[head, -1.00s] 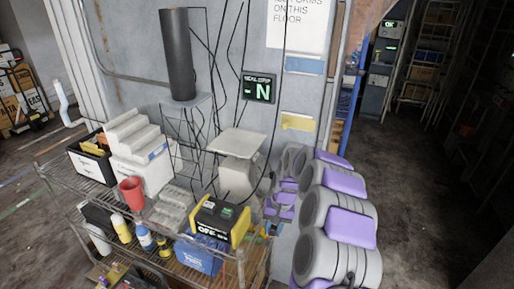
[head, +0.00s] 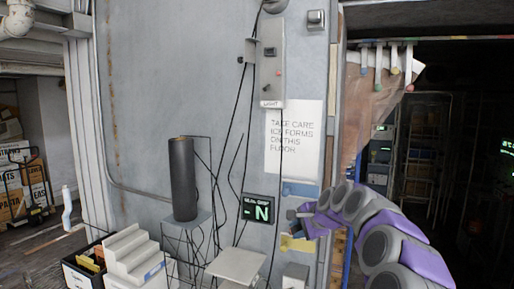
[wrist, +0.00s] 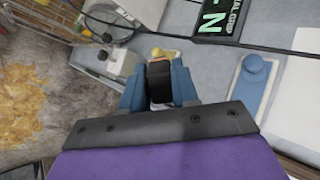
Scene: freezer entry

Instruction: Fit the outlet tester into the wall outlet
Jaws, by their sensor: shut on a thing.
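My gripper (head: 297,222), at the end of my purple and grey arm, is in front of the wall, just right of the black sign with a green N. In the wrist view its blue fingers (wrist: 159,85) are shut on a small black piece, which I take for the outlet tester (wrist: 158,72). The fingers hide part of it. I cannot clearly make out the outlet's sockets. A grey wall box (head: 295,276) sits below the gripper in the head view, but I cannot tell whether it is the outlet.
The N sign (head: 258,209) and a paper notice (head: 293,140) are on the wall. A light blue plate with a round knob (wrist: 256,72) is right of the fingers. A black cylinder (head: 183,180) and white stepped bins (head: 138,250) stand left. A dark doorway opens at right.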

